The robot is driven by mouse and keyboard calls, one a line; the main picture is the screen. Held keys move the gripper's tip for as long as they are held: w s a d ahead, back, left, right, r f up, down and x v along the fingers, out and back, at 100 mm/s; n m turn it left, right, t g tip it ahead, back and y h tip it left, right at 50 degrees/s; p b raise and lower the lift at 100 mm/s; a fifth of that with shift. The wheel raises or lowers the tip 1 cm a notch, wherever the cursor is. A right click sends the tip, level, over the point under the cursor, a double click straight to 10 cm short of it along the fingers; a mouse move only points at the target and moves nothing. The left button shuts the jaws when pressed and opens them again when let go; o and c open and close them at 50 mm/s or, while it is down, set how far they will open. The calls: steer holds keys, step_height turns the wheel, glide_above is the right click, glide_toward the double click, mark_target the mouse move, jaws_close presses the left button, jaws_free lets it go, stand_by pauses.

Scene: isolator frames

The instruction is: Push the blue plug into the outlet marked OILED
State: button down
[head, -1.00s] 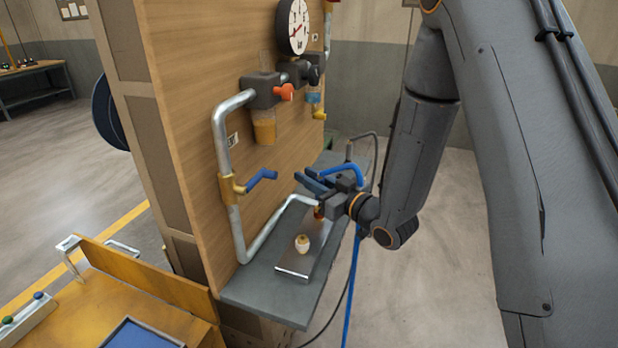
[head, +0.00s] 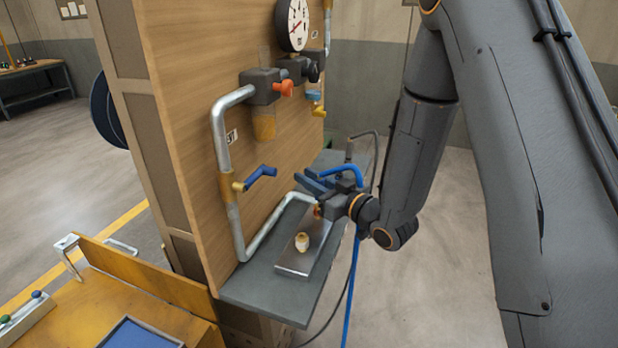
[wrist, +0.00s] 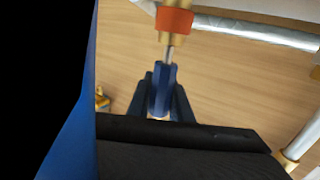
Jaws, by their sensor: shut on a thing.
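My gripper (wrist: 160,92) is shut on the blue plug (wrist: 161,88), which shows between the dark fingers in the wrist view. The plug's thin metal tip points up the picture at a brass outlet with an orange-red collar (wrist: 174,20). The tip reaches the outlet's near end; I cannot tell whether it is inside. In the head view my gripper (head: 316,182) is over the metal plate (head: 290,262), with the red-collared outlet (head: 318,212) just beside it. A second outlet, with a pale collar (head: 302,242), stands nearer on that plate. No OILED mark is readable.
A blue hose (head: 351,290) hangs from my gripper past the grey shelf's edge. The wooden panel (head: 200,100) carries a bent pipe (head: 219,130), a blue-handled valve (head: 261,177), regulators and a gauge (head: 292,25). Open floor lies to the right.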

steer(key=shift+f+b, duration=0.65)
steer(key=shift+f, duration=0.3)
steer(key=c, duration=1.5)
jaws_free()
steer(key=b+v, duration=0.1)
steer(key=v, duration=0.5)
steer(key=shift+d+b, duration=0.15)
steer(key=shift+b, duration=0.15)
steer(key=shift+v, duration=0.8)
